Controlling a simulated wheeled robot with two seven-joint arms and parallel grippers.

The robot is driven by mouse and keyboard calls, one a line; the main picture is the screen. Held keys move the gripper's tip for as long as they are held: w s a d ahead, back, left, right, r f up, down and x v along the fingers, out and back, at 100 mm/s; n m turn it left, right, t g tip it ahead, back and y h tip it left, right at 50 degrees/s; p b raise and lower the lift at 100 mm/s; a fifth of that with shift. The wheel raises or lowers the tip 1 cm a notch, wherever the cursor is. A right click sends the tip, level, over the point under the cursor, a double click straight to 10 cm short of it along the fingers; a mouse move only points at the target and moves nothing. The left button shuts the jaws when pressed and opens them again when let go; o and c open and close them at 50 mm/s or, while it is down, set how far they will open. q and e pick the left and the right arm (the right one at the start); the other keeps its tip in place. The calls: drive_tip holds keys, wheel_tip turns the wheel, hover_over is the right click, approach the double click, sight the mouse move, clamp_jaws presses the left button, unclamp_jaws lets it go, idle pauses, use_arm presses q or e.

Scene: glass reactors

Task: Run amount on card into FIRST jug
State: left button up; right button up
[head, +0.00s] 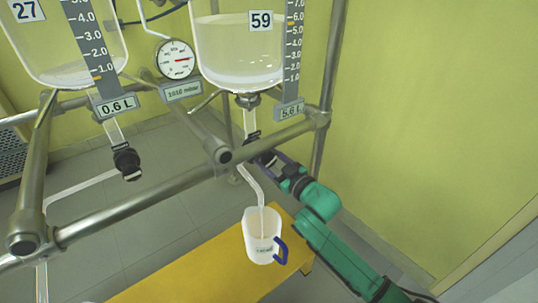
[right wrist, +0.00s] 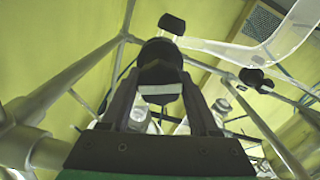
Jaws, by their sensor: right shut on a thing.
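The jug (head: 262,236) is whitish with a blue handle and a small label that I cannot read. It stands upright on a yellow bench (head: 200,272), under the clear outlet tube (head: 252,184) of the glass reactor marked 59 (head: 238,50). A plate (head: 289,112) by that reactor reads 5.6 L. My right gripper (head: 264,158) is at the outlet below this reactor. In the right wrist view its fingers are shut on a black valve knob (right wrist: 160,62). I cannot tell whether liquid runs in the tube. My left gripper is out of view.
A second reactor, marked 27 (head: 60,40), hangs at left, with a plate (head: 116,106) reading 0.6 L and its own black valve (head: 127,163). A metal pipe frame (head: 140,203) crosses in front. A pressure gauge (head: 175,60) sits between the reactors. The yellow wall at right is bare.

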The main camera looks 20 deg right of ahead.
drive_tip(key=n+p, duration=0.1)
drive_tip(key=n, duration=0.3)
drive_tip(key=shift+n, duration=0.3)
drive_tip(key=n, duration=0.2)
drive_tip(key=shift+f+n+p, duration=0.1)
drive_tip(key=shift+n+p, duration=0.2)
drive_tip(key=shift+p, duration=0.05)
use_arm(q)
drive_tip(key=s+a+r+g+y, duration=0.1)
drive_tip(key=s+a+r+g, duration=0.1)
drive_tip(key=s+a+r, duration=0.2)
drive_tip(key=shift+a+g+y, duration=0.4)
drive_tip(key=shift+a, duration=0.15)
use_arm(e)
drive_tip(key=shift+n, duration=1.4)
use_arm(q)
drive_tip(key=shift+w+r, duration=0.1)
use_arm(e)
drive_tip(key=o, duration=1.4)
